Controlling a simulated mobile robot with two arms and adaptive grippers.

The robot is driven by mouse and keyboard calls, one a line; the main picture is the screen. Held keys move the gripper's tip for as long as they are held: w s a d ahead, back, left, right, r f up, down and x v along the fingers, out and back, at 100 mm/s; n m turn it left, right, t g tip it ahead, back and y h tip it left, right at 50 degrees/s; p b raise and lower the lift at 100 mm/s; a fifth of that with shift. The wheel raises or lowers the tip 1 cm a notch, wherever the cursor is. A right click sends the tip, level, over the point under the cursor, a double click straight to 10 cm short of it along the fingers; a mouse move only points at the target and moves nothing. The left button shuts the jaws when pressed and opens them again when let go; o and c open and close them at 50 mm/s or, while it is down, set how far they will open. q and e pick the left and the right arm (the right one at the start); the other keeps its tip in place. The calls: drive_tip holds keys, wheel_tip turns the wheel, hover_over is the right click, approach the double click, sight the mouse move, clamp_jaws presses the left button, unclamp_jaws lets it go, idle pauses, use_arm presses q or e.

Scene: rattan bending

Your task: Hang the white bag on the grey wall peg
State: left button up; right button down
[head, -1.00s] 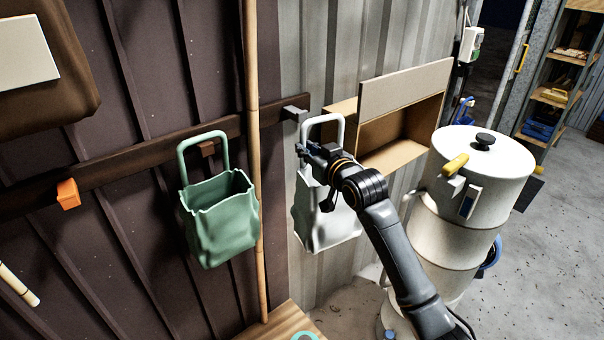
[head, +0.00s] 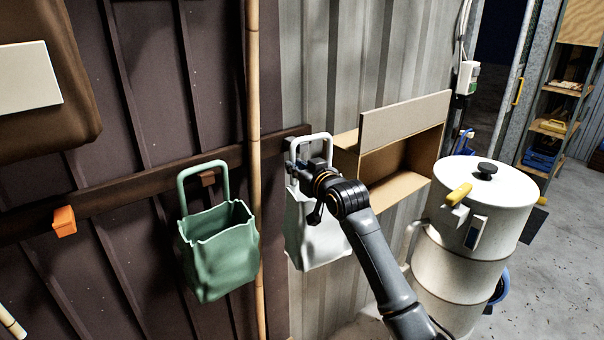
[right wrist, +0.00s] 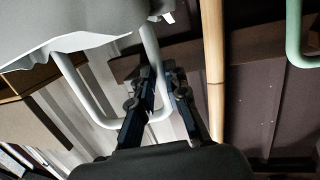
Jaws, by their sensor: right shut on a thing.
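The white bag (head: 318,232) hangs upright from its looped handle in front of the wall, right of the bamboo pole. My right gripper (head: 296,168) is shut on the handle's left side, above the bag body. In the right wrist view the handle (right wrist: 105,120) runs between the fingers of my right gripper (right wrist: 157,80), and the bag body (right wrist: 75,22) fills the top left. The grey wall peg is largely hidden behind the handle and gripper at the rail's right end. I cannot tell whether the handle is around the peg. My left gripper is not in view.
A green bag (head: 220,250) hangs left of the bamboo pole (head: 253,60). An orange peg (head: 64,221) is further left on the dark rail (head: 120,190). A cardboard box (head: 405,120) and a white drum (head: 485,200) stand close on the right.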

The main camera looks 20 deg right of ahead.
drive_tip(key=w+a+f+b, duration=0.1)
drive_tip(key=w+a+b, duration=0.1)
drive_tip(key=w, duration=0.3)
drive_tip(key=shift+w+f, duration=0.2)
drive_tip(key=shift+f, duration=0.15)
drive_tip(key=shift+f, duration=0.1)
idle(0.5)
drive_tip(key=c, duration=1.3)
unclamp_jaws()
drive_tip(key=shift+o, duration=0.2)
drive_tip(key=s+d+r, duration=0.1)
drive_tip(key=s, duration=1)
drive_tip(key=shift+s+d+r, duration=0.35)
drive_tip(key=shift+s+r, duration=0.05)
